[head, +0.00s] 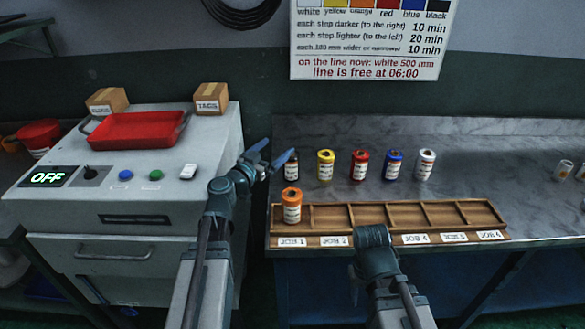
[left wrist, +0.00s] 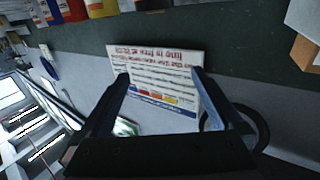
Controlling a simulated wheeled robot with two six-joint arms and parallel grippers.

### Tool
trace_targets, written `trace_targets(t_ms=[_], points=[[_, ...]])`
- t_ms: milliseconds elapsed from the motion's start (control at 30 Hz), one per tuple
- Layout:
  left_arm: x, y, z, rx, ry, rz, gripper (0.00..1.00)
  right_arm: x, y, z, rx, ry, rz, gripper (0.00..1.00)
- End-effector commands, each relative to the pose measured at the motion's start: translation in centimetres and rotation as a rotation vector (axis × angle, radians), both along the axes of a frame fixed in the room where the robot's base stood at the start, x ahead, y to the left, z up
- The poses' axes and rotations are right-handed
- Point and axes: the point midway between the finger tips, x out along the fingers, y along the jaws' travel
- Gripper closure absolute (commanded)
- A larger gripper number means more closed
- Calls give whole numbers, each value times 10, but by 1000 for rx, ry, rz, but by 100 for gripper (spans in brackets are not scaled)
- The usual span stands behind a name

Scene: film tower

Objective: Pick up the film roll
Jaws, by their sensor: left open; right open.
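Several film rolls stand upright in a row on the grey bench: black (head: 292,164), yellow (head: 325,166), red (head: 360,166), blue (head: 393,166) and white (head: 425,166). An orange film roll (head: 291,207) stands in the JOB 1 compartment of the wooden rack (head: 505,235). My left gripper (head: 270,153) is open and empty, with one finger close to the black roll's left side in the head view; I cannot tell whether they touch. The left wrist view shows its spread fingers (left wrist: 160,85) with nothing between them. My right wrist covers the JOB 3 label; its fingers are hidden.
A white machine (head: 170,215) with a red tray (head: 135,130), two cardboard boxes and an OFF display stands at left. A wall sign (head: 366,40) hangs behind the bench. Small white pieces (head: 563,170) lie at far right. The bench right of the white roll is mostly clear.

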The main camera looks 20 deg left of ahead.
Motion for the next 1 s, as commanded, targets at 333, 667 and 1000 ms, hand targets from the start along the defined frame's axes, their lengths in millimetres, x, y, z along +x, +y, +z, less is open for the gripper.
trace_targets(t_ms=[333, 667, 1000], points=[[0, 0, -37, -1, 0, -1, 0, 0, 0, -37, 0, 0, 0, 50], [0, 0, -84, -1, 0, -1, 0, 0, 0, -84, 0, 0, 0, 50], [25, -7, -79, -1, 0, -1, 0, 0, 0, -79, 0, 0, 0, 50]])
